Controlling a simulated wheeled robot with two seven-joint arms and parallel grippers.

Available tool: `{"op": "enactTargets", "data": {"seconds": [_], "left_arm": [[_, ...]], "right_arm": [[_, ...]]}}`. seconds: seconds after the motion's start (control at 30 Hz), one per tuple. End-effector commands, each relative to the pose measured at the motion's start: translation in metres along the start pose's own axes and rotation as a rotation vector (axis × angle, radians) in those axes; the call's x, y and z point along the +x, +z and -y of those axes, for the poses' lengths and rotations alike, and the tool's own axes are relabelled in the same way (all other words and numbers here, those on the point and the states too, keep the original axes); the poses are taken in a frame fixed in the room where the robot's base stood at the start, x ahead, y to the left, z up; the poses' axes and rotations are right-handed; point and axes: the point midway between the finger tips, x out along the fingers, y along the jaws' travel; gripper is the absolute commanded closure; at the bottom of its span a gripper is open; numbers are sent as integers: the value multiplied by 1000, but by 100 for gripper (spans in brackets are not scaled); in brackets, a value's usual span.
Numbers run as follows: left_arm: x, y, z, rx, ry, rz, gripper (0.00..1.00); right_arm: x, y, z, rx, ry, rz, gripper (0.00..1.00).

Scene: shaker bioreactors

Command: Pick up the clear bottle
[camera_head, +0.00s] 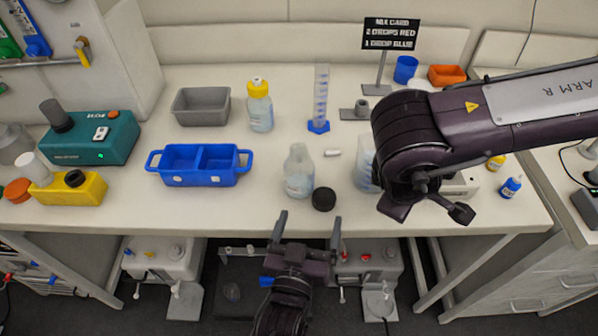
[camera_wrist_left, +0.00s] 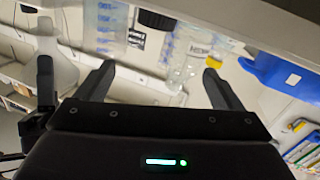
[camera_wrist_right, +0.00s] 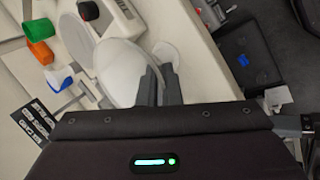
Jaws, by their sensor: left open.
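The clear bottle (camera_head: 299,174) stands upright on the white bench, with pale liquid low inside and no cap on its neck. A black cap (camera_head: 323,199) lies beside its base. My left gripper (camera_head: 309,219) is open and empty at the bench's front edge, in front of the bottle and apart from it. In the left wrist view the clear bottle (camera_wrist_left: 187,62) appears beyond the spread fingers (camera_wrist_left: 158,72). My right gripper (camera_wrist_right: 161,82) has its fingers close together, near a pale rounded object (camera_wrist_right: 118,72); I see nothing between them.
A blue two-part tray (camera_head: 199,180), a grey bin (camera_head: 201,106) and a yellow-capped bottle (camera_head: 259,106) stand left of the bottle. A blue-based graduated cylinder (camera_head: 320,100) stands behind. Another clear container (camera_head: 364,165) is partly hidden by my right arm.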

Motion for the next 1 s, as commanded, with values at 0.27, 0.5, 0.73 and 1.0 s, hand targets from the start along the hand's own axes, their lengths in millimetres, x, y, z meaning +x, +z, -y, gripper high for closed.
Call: {"op": "enactTargets", "data": {"seconds": [0.27,0.5,0.73,1.0], "left_arm": [[-2,3,28,162,-167,-34,11],[34,0,36,174,-178,-39,11],[60,-1,40,171,-176,-35,11],[92,-5,44,173,-177,-38,11]], "right_arm": [[0,0,0,0,0,0,100],[0,0,0,0,0,0,100],[0,0,0,0,0,0,100],[0,0,0,0,0,0,100]]}}
